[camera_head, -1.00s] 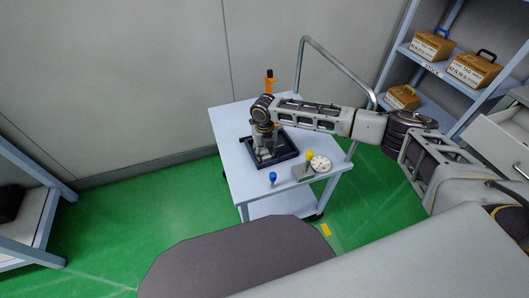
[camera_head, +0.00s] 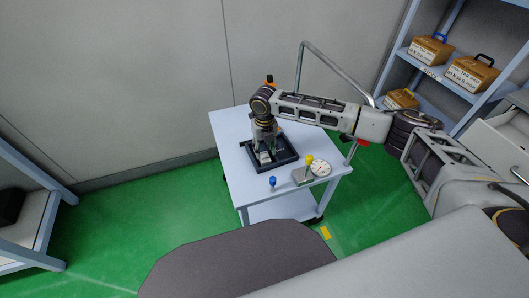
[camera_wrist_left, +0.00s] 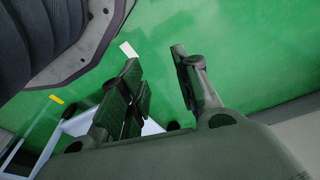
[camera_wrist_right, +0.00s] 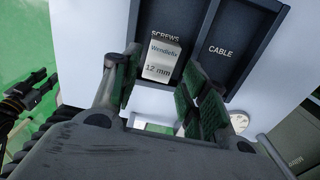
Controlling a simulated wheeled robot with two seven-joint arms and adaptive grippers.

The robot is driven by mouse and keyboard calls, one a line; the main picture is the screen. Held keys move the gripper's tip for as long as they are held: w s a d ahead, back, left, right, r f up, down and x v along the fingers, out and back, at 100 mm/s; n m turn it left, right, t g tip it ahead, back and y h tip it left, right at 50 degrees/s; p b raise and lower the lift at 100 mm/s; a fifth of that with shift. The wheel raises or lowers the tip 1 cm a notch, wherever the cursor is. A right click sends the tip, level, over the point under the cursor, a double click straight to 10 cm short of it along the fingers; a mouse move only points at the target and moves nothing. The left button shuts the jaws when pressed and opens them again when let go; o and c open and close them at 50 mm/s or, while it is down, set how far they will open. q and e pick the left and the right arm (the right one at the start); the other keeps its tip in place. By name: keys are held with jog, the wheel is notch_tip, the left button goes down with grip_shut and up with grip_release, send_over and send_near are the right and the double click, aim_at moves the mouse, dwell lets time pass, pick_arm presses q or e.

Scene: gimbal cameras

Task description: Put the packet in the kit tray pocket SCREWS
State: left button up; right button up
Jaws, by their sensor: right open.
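The packet (camera_wrist_right: 162,60), a small pale packet reading "Wendlefix 12 mm", lies in the SCREWS pocket of the dark kit tray (camera_head: 290,160), close below the label SCREWS (camera_wrist_right: 165,34). The CABLE pocket (camera_wrist_right: 230,50) beside it looks empty. My right gripper (camera_head: 264,146) is over the tray; in the right wrist view its spread fingers (camera_wrist_right: 160,82) are on either side of the packet's near end, with nothing gripped. My left gripper (camera_wrist_left: 160,75) is open and empty above the green floor, and is outside the head view.
The tray is on a pale cart (camera_head: 235,150) with a bent metal handle (camera_head: 335,68). A blue-topped item (camera_head: 272,182), a yellow-knobbed block (camera_head: 305,172) and a white dial (camera_head: 320,166) stand near its front. An orange-topped item (camera_head: 269,79) is behind my right wrist. A shelf with boxes (camera_head: 432,50) is at right.

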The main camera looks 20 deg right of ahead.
aim_at(264, 156)
pick_arm(q)
jog(key=shift+s+a+f+p, duration=0.2)
jog(key=shift+a+f, duration=0.05)
jog(key=shift+f, duration=0.4)
jog(key=shift+s+a+f+p, duration=0.2)
jog(key=shift+a+f, duration=0.05)
jog(key=shift+f, duration=0.4)
jog(key=shift+s+a+f+p, duration=0.2)
jog(key=shift+a+f, duration=0.05)
jog(key=shift+f, duration=0.4)
pick_arm(e)
notch_tip(264, 156, up, 7)
